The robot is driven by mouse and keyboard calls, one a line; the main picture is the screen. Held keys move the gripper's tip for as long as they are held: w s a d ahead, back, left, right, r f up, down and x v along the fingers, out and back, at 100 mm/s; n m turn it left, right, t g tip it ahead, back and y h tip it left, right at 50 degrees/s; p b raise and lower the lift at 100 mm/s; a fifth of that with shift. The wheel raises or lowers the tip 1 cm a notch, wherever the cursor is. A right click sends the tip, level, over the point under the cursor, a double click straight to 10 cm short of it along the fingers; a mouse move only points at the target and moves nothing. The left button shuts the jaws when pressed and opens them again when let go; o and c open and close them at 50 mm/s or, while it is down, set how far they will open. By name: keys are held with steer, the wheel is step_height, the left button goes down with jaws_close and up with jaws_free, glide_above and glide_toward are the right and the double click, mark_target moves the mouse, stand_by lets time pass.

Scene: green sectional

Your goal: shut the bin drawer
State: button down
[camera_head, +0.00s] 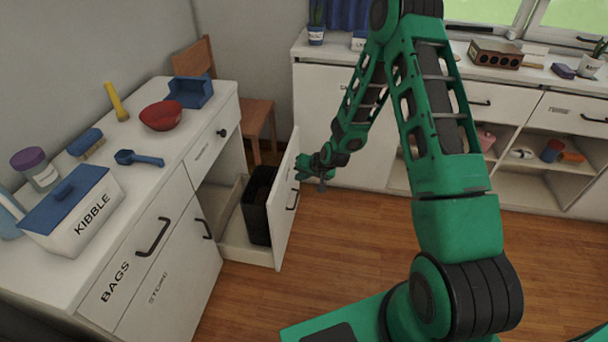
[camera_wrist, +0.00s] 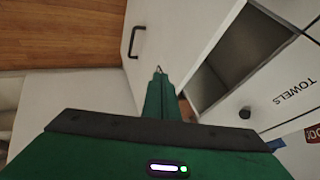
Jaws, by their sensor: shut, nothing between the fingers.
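The bin drawer (camera_head: 285,212) is pulled out from the left cabinet, its white front standing well clear of the cabinet face. A black bin (camera_head: 257,205) stands inside it. The drawer's dark handle (camera_head: 293,199) is on the outer face; it also shows in the wrist view (camera_wrist: 133,42). My gripper (camera_head: 321,180) is at the outer side of the drawer front, near its upper far edge. In the wrist view its fingers (camera_wrist: 159,75) are together and empty, pointing at the white front beside the handle. I cannot tell whether the fingertips touch it.
The left counter (camera_head: 150,165) holds a kibble box (camera_head: 75,212), red bowl (camera_head: 161,115) and blue scoop (camera_head: 138,158). A wooden chair (camera_head: 258,112) stands behind the drawer. Wooden floor (camera_head: 350,235) in front of the drawer is clear. White cabinets (camera_head: 330,95) line the back.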

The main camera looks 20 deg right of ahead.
mark_target(282, 180)
steer(key=shift+w+a+f, duration=0.4)
steer(key=shift+w+a, duration=0.2)
steer(key=shift+a, duration=0.1)
steer(key=shift+w+a+f, duration=0.45)
steer(key=shift+w+a, duration=0.2)
steer(key=shift+a, duration=0.05)
steer(key=shift+w+a+f, duration=0.4)
steer(key=shift+w+a, duration=0.2)
steer(key=shift+a, duration=0.1)
steer(key=shift+w, duration=0.1)
